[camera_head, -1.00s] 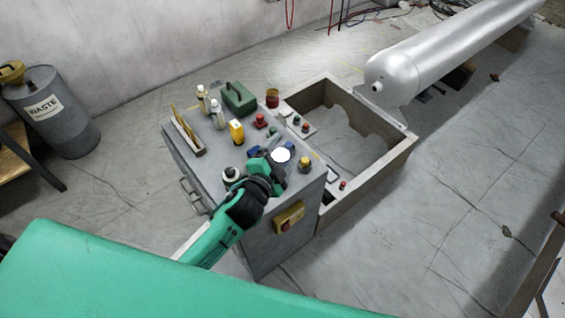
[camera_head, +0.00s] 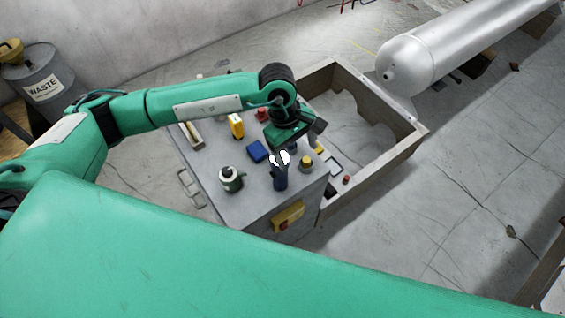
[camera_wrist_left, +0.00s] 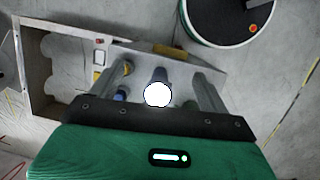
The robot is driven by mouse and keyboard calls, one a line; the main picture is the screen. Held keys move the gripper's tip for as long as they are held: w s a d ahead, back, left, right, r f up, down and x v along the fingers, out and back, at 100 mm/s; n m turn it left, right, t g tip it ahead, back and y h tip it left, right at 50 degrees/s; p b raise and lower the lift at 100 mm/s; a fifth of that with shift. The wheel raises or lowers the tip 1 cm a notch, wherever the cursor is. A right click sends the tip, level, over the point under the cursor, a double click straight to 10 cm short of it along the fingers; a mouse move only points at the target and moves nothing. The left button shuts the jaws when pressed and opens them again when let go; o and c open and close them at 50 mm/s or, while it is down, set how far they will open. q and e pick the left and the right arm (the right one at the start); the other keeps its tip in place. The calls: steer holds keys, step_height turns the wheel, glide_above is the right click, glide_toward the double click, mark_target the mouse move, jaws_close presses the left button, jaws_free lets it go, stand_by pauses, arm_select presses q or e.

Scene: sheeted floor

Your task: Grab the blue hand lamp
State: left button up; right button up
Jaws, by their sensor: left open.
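The blue hand lamp (camera_head: 280,181) stands upright near the front edge of the grey cabinet top, with its bright white lens upward. In the left wrist view, its glowing lens (camera_wrist_left: 158,94) and dark blue body show between the two fingers. My left gripper (camera_head: 281,158) points down over the lamp from above. It is open, one finger on each side, with visible gaps in the wrist view (camera_wrist_left: 158,84). A finger partly covers the lens in the head view. My right gripper is not in view.
On the cabinet top (camera_head: 258,206) are a white-topped dark jar (camera_head: 231,179), a blue box (camera_head: 257,151), a yellow item (camera_head: 236,126) and a yellow knob (camera_head: 306,162). A hollow frame (camera_head: 409,138) adjoins it. A silver tank (camera_head: 440,48) lies behind.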

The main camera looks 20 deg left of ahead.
arm_select(q)
steer(key=w+a+t+y, duration=0.1)
steer(key=w+a+y, duration=0.2)
steer(key=a, duration=0.3)
steer(key=p, duration=0.3)
glide_toward(280, 173)
steer(key=shift+w+a+f+m, duration=0.2)
steer(key=shift+w+a+f, duration=0.1)
steer(key=shift+w+f, duration=0.2)
steer(key=shift+w+a+f+m, duration=0.2)
steer(key=shift+w+a+f, duration=0.05)
steer(key=shift+w+f, duration=0.25)
steer(key=shift+f+p, duration=0.3)
steer(key=f, duration=0.1)
steer(key=f+p, duration=0.2)
steer(key=f, duration=0.1)
steer(key=shift+d, duration=0.3)
steer(key=shift+f+p, duration=0.3)
steer(key=shift+f, duration=0.2)
steer(key=c, duration=1.4)
steer(key=shift+c, duration=0.3)
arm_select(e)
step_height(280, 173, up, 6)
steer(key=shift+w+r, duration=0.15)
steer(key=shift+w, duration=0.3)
arm_select(q)
steer(key=shift+r, duration=0.2)
